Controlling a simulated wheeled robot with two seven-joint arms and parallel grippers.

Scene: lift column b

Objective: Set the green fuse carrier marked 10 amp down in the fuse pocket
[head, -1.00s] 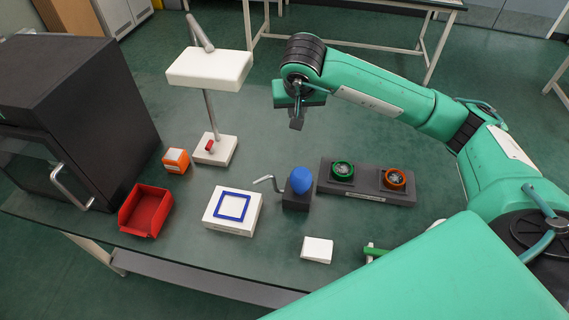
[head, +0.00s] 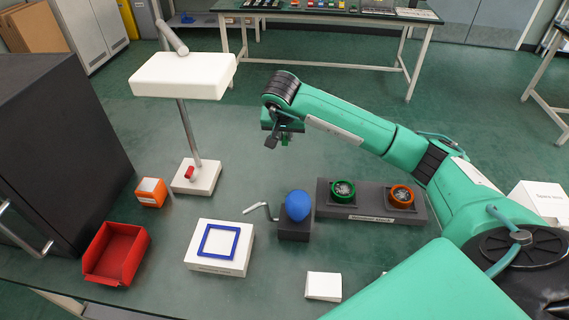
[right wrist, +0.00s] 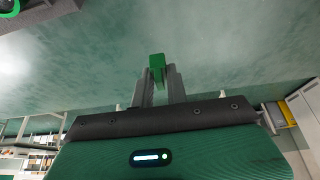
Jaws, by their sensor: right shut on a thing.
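A small green piece (right wrist: 157,62), which looks like the green fuse carrier, is held between the two grey fingers of my right gripper (right wrist: 160,85) in the right wrist view. No 10 amp mark is readable. In the head view my right gripper (head: 277,141) hangs over the table, beyond the blue knob and dark strip, with a bit of green (head: 285,140) at its fingers. A white block with a blue square frame (head: 220,241) stands at the front; its label is too small to read, and I cannot tell whether it is the fuse pocket. My left gripper is out of view.
A dark strip (head: 360,213) holds a green ring (head: 342,190) and an orange ring (head: 401,196). Left of it is a blue knob (head: 298,205) with a crank. A lamp (head: 183,75), red bin (head: 117,254), orange block (head: 151,192) and white wedge (head: 323,286) stand around.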

